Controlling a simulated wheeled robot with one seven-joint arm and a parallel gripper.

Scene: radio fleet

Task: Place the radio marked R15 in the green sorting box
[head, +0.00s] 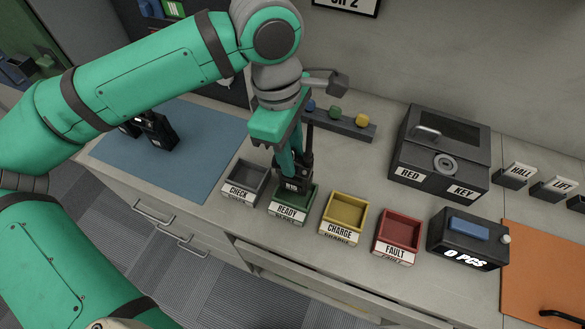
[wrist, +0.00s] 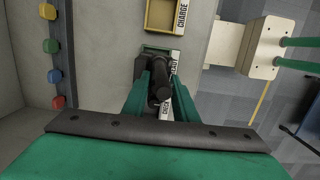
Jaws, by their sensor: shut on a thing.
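My gripper (head: 291,160) is shut on a black radio (head: 297,183), held upright with its antenna rising beside the fingers. The small tag on the radio is too small to read surely. The radio's lower end is at the green sorting box (head: 287,216), labelled READY; I cannot tell whether it touches the floor. In the wrist view the radio (wrist: 159,84) sits between the green fingers (wrist: 152,97) and hides most of the green box.
A grey CHECK box (head: 239,194) stands left of the green box, a yellow CHARGE box (head: 343,230) and red FAULT box (head: 397,250) right. Other radios (head: 156,131) are on the blue mat (head: 193,128). A black key box (head: 440,186) and a rail with coloured knobs (head: 345,128) stand behind.

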